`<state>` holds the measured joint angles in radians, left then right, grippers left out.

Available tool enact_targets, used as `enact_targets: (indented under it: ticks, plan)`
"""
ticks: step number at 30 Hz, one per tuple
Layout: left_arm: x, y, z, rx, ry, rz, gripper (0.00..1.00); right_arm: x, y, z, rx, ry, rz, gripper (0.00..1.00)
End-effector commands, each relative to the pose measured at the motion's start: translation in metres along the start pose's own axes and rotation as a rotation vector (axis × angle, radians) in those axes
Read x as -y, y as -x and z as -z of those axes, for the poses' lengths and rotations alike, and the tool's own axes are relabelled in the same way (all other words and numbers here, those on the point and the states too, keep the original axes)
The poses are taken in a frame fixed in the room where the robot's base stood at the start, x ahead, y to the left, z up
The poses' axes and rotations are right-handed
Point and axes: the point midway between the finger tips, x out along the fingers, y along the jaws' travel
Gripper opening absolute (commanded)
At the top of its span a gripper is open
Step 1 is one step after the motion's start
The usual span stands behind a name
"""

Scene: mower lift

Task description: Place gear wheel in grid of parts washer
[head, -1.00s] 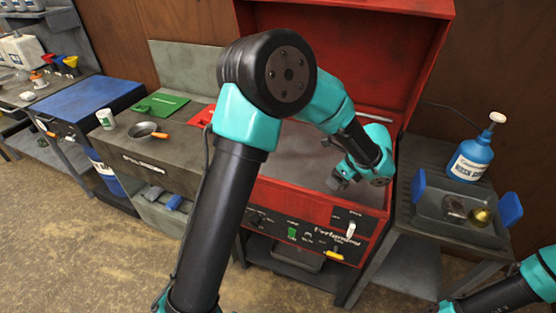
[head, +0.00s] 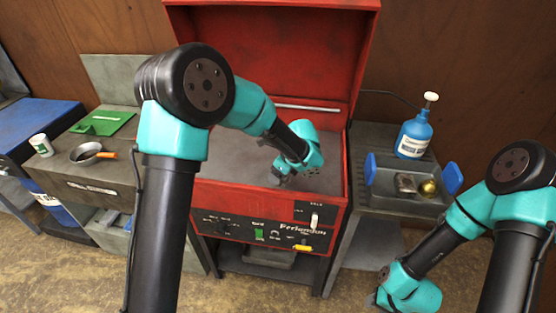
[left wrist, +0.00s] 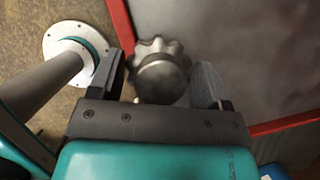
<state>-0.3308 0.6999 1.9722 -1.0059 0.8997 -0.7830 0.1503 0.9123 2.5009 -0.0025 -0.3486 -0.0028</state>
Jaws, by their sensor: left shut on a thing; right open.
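The gear wheel (left wrist: 160,72) is grey metal with rounded teeth and shows in the left wrist view between my left gripper's fingers. My left gripper (head: 281,172) is shut on it, inside the open red parts washer (head: 270,231). In the head view the forearm and wrist partly hide the washer's grey inside, and the gear cannot be made out clearly. A small patch with dark holes, possibly the grid (head: 313,173), shows beside the wrist. My right gripper (head: 376,298) is open, low at the lower right in front of the side table, and small in view.
The washer's red lid (head: 275,60) stands raised behind. On the right table are a grey tray (head: 395,203) with blue handles and a brass round part (head: 429,188), and a blue bottle (head: 413,135). A bench with a pan (head: 86,153) stands left.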

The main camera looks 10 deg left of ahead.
Motion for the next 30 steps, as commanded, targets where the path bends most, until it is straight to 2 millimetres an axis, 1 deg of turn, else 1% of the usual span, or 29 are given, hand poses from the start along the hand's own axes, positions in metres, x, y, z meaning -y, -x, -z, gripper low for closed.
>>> enact_targets:
  ticks: [1, 9, 15, 19, 30]
  plan:
    - [0.010, -0.004, -0.005, 0.000, 0.003, 0.001, 0.37, 0.000, 0.000, 0.000, 0.000, 0.000, 0.000, 0.43]
    - [0.055, -0.020, -0.030, 0.000, 0.002, 0.001, 0.37, 0.000, 0.000, 0.000, 0.000, 0.000, 0.000, 0.43]
    - [0.082, -0.028, -0.045, 0.000, 0.001, 0.001, 0.37, 0.000, 0.000, 0.000, 0.000, 0.000, 0.000, 0.43]
    - [0.089, -0.031, -0.049, 0.000, -0.001, 0.001, 0.37, 0.000, 0.000, 0.000, 0.000, 0.000, 0.000, 0.43]
    - [0.092, -0.031, -0.051, 0.000, 0.001, 0.001, 0.37, 0.000, 0.000, 0.000, 0.000, 0.000, 0.000, 0.43]
